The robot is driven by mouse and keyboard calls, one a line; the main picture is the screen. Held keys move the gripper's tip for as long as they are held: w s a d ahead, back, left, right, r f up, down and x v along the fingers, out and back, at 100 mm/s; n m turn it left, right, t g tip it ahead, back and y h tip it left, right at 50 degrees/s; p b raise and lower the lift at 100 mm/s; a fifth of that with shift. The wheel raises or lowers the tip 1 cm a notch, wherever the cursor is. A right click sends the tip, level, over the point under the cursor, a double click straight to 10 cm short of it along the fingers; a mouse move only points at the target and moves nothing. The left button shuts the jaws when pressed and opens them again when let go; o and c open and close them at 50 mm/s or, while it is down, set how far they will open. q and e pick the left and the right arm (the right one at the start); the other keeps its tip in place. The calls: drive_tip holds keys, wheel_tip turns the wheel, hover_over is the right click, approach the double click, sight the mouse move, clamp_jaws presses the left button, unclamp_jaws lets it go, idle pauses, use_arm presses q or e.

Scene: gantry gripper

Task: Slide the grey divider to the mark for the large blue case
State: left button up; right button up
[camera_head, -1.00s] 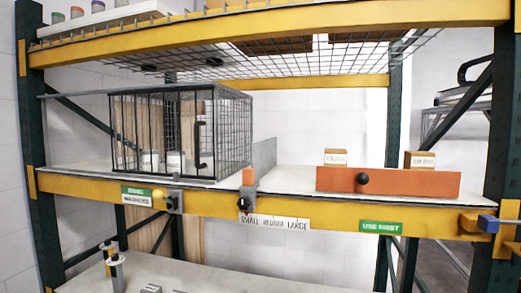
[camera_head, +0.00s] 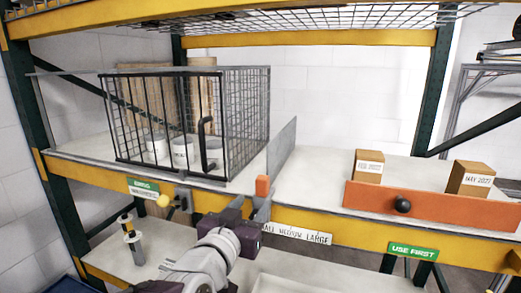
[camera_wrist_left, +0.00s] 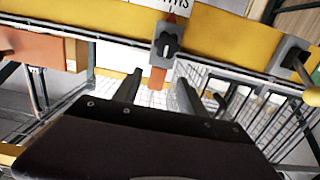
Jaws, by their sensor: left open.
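The grey divider (camera_head: 282,148) stands upright on the shelf, just right of the wire cage. An orange tab (camera_head: 262,186) is at its front end, at the shelf's yellow front beam. In the left wrist view a grey slider with a black knob (camera_wrist_left: 168,42) sits on the beam beside the orange tab (camera_wrist_left: 157,78). A size label (camera_head: 297,233) on the beam ends in LARGE; my gripper partly hides its left end. My left gripper (camera_head: 249,207) is open in front of the beam by the slider, its fingers (camera_wrist_left: 159,88) apart. I see no large blue case.
The wire cage (camera_head: 190,125) holds white tubs and has a black handle. A yellow-knobbed latch (camera_head: 170,201) is on the beam left of the slider. An orange bar (camera_head: 430,206) with a black knob stands before two boxes (camera_head: 369,166).

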sight(262, 185)
use_arm(q)
drive_tip(key=r+b, duration=0.1)
drive_tip(key=b, duration=0.1)
drive_tip(key=r+b, duration=0.1)
drive_tip(key=shift+d+t+b, duration=0.35)
drive_tip(key=shift+d+t, duration=0.05)
drive_tip(key=p+x, duration=0.2)
drive_tip(key=x, duration=0.1)
drive_tip(key=p+x, duration=0.2)
drive_tip(key=x, duration=0.2)
drive_tip(key=shift+w+r, duration=0.2)
drive_tip(key=shift+r, duration=0.05)
drive_tip(key=shift+s, duration=0.25)
drive_tip(key=shift+w, duration=0.15)
clamp_jaws()
use_arm(e)
drive_tip(key=shift+s+r, duration=0.55)
drive_tip(key=shift+r, duration=0.15)
use_arm(q)
drive_tip(key=shift+f, duration=0.1)
